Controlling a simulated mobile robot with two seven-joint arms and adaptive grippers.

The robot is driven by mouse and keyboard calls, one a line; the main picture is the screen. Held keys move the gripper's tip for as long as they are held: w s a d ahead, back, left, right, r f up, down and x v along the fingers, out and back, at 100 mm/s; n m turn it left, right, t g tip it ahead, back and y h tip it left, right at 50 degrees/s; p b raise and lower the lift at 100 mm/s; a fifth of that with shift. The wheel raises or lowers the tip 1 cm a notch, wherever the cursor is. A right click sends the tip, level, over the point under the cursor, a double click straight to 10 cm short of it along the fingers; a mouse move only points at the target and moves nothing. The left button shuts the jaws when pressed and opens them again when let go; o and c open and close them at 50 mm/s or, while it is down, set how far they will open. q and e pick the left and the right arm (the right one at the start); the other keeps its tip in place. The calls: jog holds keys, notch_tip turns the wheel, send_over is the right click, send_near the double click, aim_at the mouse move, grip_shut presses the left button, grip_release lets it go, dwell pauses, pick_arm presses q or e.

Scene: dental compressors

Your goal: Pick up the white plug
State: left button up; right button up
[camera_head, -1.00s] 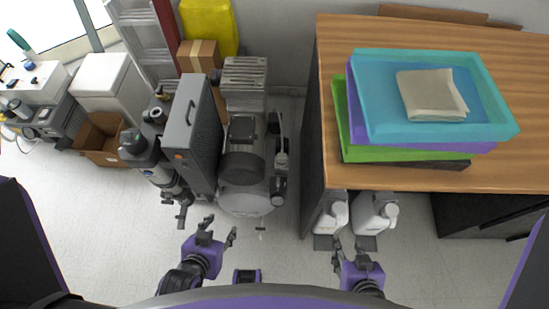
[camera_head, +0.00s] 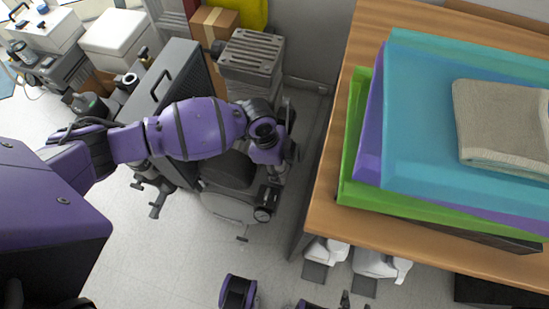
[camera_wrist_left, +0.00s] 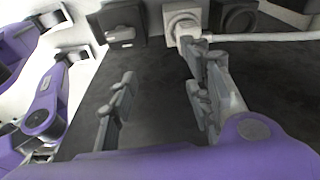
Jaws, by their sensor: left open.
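In the left wrist view, a pale, squarish block with a rounded front (camera_wrist_left: 183,22) appears to be the white plug. It sits at the top, and a white cable (camera_wrist_left: 265,37) runs right from beside it. My left gripper (camera_wrist_left: 162,90) is open and empty, its two fingers spread below the block; the right-hand finger's tip overlaps the block's lower edge. In the head view my left gripper (camera_head: 287,152) is beside the grey compressor (camera_head: 230,205), largely hidden by its own wrist. The plug cannot be made out there. My right gripper (camera_head: 357,299) shows only partly at the bottom edge.
A wooden table (camera_head: 350,215) with stacked trays (camera_head: 420,150) stands right of the left gripper, with a narrow gap between it and the compressor. A grey cabinet (camera_head: 165,90) stands left of the compressor. Dark fittings (camera_wrist_left: 122,24) flank the pale block.

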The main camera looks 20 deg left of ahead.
pick_arm(q)
jog(key=shift+m+y, duration=0.3)
jog(key=shift+y, duration=0.1)
jog(key=w, duration=0.1)
jog(key=w+a+r, duration=0.1)
jog(key=w+a, duration=0.1)
jog(key=shift+w+a+r+b, duration=0.1)
jog(key=shift+w+r+b, duration=0.15)
jog(key=shift+b, duration=0.15)
jog(key=shift+w+a, duration=0.15)
jog(key=shift+w, duration=0.15)
jog(key=shift+f, duration=0.3)
jog(key=f, duration=0.2)
jog(key=d+f+b, duration=0.1)
jog(key=f, duration=0.3)
jog(key=shift+w+d+f+b, duration=0.2)
jog(key=shift+w+d+b, duration=0.1)
jog(key=shift+w, duration=0.05)
grip_shut()
